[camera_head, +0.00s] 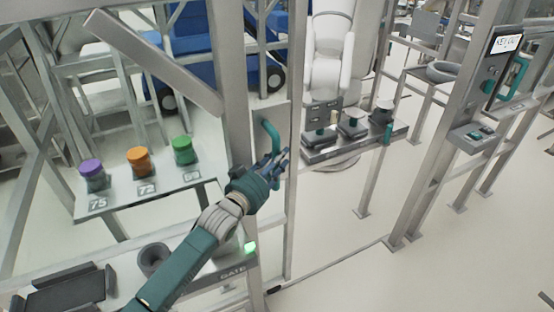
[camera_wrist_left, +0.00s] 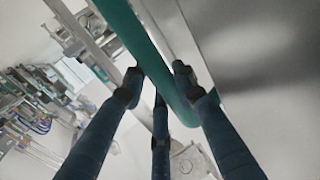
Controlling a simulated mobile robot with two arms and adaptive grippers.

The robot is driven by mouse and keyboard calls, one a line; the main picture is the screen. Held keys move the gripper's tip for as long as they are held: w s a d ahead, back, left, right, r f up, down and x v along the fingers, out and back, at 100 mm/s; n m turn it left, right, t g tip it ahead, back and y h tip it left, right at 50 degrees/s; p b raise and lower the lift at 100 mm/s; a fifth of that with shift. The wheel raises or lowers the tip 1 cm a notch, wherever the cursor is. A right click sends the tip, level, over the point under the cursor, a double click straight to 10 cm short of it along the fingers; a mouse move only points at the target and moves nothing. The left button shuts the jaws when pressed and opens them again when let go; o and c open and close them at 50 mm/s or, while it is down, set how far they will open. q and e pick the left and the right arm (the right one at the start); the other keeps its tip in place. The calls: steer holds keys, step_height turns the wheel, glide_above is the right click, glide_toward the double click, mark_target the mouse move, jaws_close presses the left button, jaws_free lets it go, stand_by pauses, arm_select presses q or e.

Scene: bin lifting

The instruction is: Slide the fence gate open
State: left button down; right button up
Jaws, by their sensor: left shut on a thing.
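The fence gate (camera_head: 296,112) is a grey metal frame standing left of centre in the head view, with a curved teal handle (camera_head: 269,130) on it. My left gripper (camera_head: 280,160) is at the lower end of this handle, with its dark blue fingers shut on it. In the left wrist view, the teal handle (camera_wrist_left: 137,40) runs diagonally between the fingers of the left gripper (camera_wrist_left: 157,80). The fingers hide part of the handle. My right gripper is in neither view.
A shelf (camera_head: 140,187) with purple, orange and green knobs stands on the left. A panel labelled GATE (camera_head: 232,268) is below my left arm. A white robot (camera_head: 330,55) stands behind.

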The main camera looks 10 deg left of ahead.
arm_select(q)
steer(key=c, duration=1.4)
jaws_free()
steer(key=shift+o, duration=0.2)
steer(key=shift+d+r, duration=0.1)
steer(key=shift+d, duration=0.05)
